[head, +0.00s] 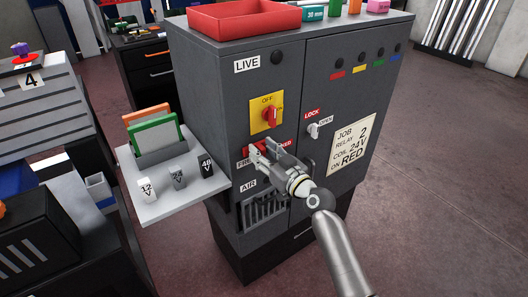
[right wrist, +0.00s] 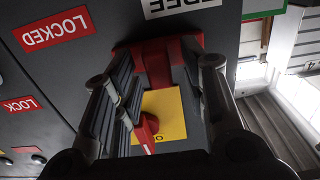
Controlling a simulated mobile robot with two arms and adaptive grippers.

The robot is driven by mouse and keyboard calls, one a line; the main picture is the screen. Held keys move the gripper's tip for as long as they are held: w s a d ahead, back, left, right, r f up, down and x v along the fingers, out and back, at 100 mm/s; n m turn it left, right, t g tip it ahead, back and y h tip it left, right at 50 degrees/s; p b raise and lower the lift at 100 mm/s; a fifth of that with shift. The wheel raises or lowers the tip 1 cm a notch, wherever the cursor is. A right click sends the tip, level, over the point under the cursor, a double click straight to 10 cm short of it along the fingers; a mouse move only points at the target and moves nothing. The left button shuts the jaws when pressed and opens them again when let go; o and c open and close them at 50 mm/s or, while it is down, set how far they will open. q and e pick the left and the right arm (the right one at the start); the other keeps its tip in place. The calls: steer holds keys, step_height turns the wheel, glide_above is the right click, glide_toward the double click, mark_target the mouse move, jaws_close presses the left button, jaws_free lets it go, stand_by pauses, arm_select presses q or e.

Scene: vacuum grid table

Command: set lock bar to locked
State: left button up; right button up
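The red lock bar (right wrist: 158,62) is on the grey cabinet's front, beside the white FREE label (right wrist: 182,8) and away from the red LOCKED label (right wrist: 55,27), which reads upside down in the right wrist view. In the head view the bar shows only as a bit of red (head: 249,150) behind my gripper. My right gripper (head: 260,153) is at the bar, and in the right wrist view its spread fingers (right wrist: 160,75) stand on either side of the bar. Whether they touch it is hard to tell. My left gripper is not in view.
Above the bar is a red rotary switch (head: 270,115) on a yellow plate. A small LOCK/OPEN lever (head: 314,130) is to the right. A side shelf (head: 160,207) with several voltage blocks juts out at the left. A red tray (head: 243,18) sits on top.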

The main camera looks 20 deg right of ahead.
jaws_close()
steer(key=d+b, duration=0.1)
steer(key=w+d+b, duration=0.1)
steer(key=d+b, duration=0.1)
steer(key=w+d+b, duration=0.1)
steer(key=d, duration=0.1)
steer(key=shift+d, duration=0.15)
stand_by(0.4)
jaws_free()
